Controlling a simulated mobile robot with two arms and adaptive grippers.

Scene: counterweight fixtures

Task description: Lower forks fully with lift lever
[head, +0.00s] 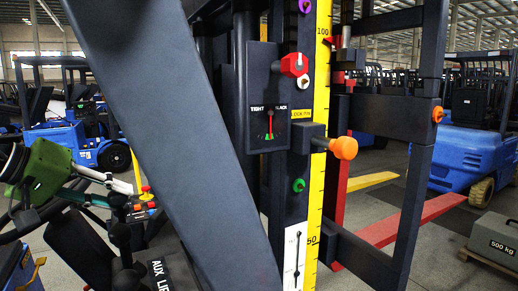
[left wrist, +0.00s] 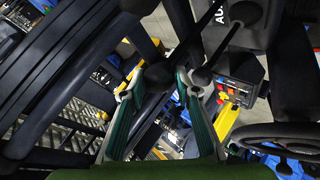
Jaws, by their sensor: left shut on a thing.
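My left gripper (head: 122,186) reaches in from the left among the black-knobbed levers of a console. In the left wrist view its teal fingers (left wrist: 165,80) are closed about a black lever knob (left wrist: 157,77), which sits nearer the left finger. The label on the held lever cannot be read. A red bar (head: 415,218) and a yellow bar (head: 372,181), perhaps the forks, extend low beyond the mast. My right gripper is not in view.
A dark slanted beam (head: 175,140) crosses in front of the mast. The mast has a yellow scale (head: 319,110), a gauge (head: 269,124) and an orange knob (head: 343,148). A steering wheel (left wrist: 275,135) is near the gripper. A 500 kg block (head: 494,240) stands at right.

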